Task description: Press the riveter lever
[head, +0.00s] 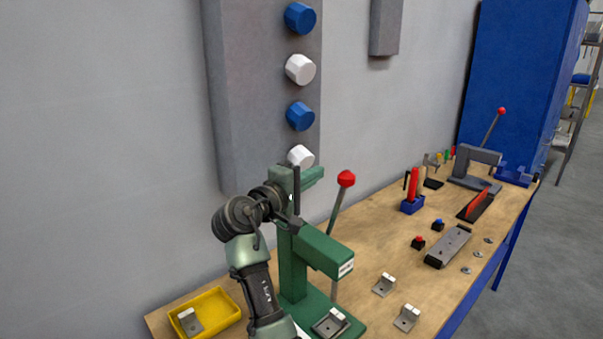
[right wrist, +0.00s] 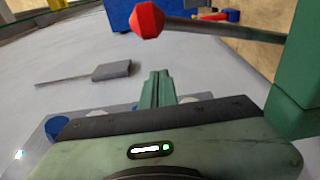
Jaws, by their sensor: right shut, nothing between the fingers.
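The riveter is a green press (head: 322,253) on the workbench, with a small label on its arm. Its lever (head: 336,212) slants up to the right and ends in a red knob (head: 346,178). In the right wrist view the red knob (right wrist: 147,20) and its rod show beyond the fingers, with green metal at the right. My right gripper (head: 317,173) is shut and empty, its fingers pointing right. It is beside the knob, at about its height, with a visible gap. The closed fingers (right wrist: 157,82) also show in the wrist view. My left gripper is out of view.
A metal bracket (head: 330,324) sits at the riveter's base. A yellow tray (head: 228,316) is at the left, and loose brackets (head: 407,318) lie at the right. A grey press (head: 478,158) with another red-knobbed lever stands farther back. A grey panel (head: 263,90) hangs on the wall behind.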

